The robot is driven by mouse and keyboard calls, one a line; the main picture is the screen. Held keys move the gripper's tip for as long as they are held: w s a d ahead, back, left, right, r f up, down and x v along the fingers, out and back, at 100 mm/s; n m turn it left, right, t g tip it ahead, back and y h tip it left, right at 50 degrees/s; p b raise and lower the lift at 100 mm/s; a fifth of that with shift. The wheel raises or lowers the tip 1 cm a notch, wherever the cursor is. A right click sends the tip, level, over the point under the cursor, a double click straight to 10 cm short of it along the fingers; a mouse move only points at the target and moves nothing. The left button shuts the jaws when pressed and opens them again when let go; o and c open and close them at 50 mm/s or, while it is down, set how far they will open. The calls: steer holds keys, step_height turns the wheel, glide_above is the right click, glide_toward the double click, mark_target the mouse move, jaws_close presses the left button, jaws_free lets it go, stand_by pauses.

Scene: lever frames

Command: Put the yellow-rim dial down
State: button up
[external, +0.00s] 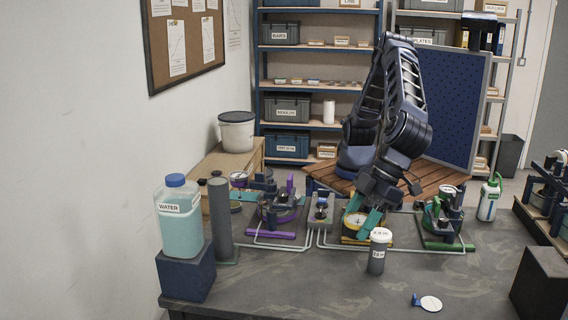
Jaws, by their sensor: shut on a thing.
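The yellow-rim dial (352,226) has a pale face and shows near the middle of the bench in the external view.
A grey container with a white lid (377,252) stands just in front of the dial. A purple-based fixture (280,210) is to the left, a green-based fixture (443,225) to the right. Pipes run along the bench (290,285). A white disc (430,304) lies at the front right.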

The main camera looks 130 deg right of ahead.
steer(key=s+a+m+h, duration=0.25)
steer(key=s+a, duration=0.45)
steer(key=s, duration=0.7)
steer(key=m+g, duration=0.2)
steer(key=m, duration=0.3)
glide_above(449, 273)
steer(key=a, duration=0.2)
steer(key=shift+h, duration=0.35)
steer(key=f, duration=1.2)
steer(key=s+f, duration=0.1)
steer(key=f, duration=0.5)
steer(key=shift+d+f, duration=0.15)
steer(key=shift+f, duration=0.25)
steer(key=shift+f, duration=0.1)
steer(key=o, duration=1)
